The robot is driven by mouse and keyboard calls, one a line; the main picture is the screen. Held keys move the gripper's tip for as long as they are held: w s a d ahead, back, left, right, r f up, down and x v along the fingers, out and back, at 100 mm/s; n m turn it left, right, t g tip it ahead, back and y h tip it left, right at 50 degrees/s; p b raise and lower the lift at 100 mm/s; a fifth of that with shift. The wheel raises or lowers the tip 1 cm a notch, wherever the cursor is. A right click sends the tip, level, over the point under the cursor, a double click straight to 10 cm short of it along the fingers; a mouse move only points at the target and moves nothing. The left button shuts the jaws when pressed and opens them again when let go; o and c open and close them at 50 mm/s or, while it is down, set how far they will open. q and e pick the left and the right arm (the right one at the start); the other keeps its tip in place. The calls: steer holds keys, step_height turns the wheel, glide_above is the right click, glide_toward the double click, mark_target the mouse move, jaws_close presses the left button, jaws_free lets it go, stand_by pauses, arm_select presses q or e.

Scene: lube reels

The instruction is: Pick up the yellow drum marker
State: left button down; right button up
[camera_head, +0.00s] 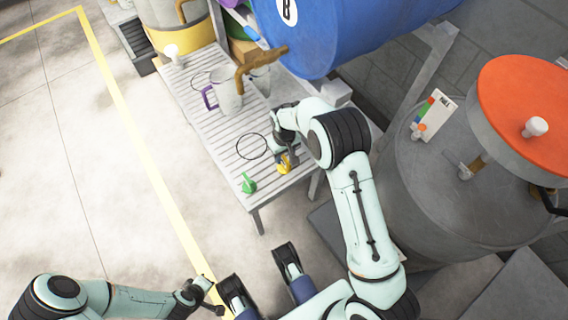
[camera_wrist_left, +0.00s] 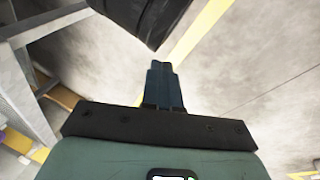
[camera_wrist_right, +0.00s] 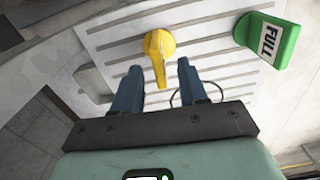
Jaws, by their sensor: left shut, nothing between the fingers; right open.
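The yellow drum marker (camera_wrist_right: 158,48) lies on the slatted bench (camera_wrist_right: 110,20), just ahead of and between the open fingers of my right gripper (camera_wrist_right: 160,85) in the right wrist view.
A black ring (camera_head: 252,147), a jug with a purple handle (camera_head: 228,98) and a blue drum (camera_head: 340,35) are nearby. A grey drum (camera_head: 440,190) stands at right.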

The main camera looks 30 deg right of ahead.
mark_target(284, 157)
step_height(284, 157, down, 4)
steer(key=shift+w+d+r+b, duration=0.1)
steer(key=shift+r+b, duration=0.15)
steer(key=shift+b, duration=0.1)
steer(key=shift+r, duration=0.1)
jaws_close()
steer(key=shift+r, duration=0.1)
